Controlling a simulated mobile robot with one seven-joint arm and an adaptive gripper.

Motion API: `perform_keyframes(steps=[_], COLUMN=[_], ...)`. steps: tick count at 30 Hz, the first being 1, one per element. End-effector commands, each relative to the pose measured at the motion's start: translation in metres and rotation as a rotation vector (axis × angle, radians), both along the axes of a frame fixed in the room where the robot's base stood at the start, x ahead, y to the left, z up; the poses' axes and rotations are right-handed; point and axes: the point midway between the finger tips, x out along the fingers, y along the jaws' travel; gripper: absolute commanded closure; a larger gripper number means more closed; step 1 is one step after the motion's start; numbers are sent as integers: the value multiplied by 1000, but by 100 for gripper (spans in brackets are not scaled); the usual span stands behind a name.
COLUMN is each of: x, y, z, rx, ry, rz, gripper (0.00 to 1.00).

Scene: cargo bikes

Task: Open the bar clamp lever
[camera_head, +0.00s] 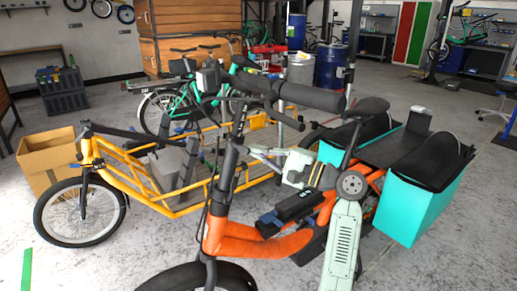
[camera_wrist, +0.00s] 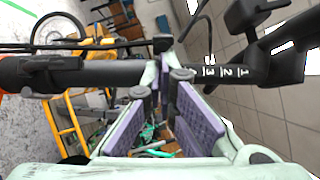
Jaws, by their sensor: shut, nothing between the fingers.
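The orange cargo bike (camera_head: 262,243) stands in front of me, with its black steering post (camera_head: 229,165) rising to the handlebar (camera_head: 312,96). In the wrist view the post (camera_wrist: 110,73) runs sideways across the picture, with white marks 1, 2 and 3. A small black part (camera_wrist: 163,45) stands out at the post just beyond my fingertips; I cannot tell for sure that it is the clamp lever. My gripper (camera_wrist: 164,72), pale green with purple pads, is shut and empty, its tips at the post. Whether it touches is unclear. In the head view my gripper (camera_head: 254,153) points left at the post.
A yellow cargo bike (camera_head: 150,195) stands close behind on the left, beside a cardboard box (camera_head: 46,160). Turquoise bags (camera_head: 418,207) hang at the orange bike's rear right. A blue barrel (camera_head: 331,67) stands at the back. Floor at the lower left is mostly clear.

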Motion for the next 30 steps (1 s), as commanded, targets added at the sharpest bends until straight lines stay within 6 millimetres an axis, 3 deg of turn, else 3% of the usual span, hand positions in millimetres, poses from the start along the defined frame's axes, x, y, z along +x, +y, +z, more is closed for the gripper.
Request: perform_keyframes(steps=[10,30], x=[-16,-33], y=[10,29], z=[12,15], rx=[-43,-42], ry=[61,58], rz=[-232,-224], gripper=[100,100])
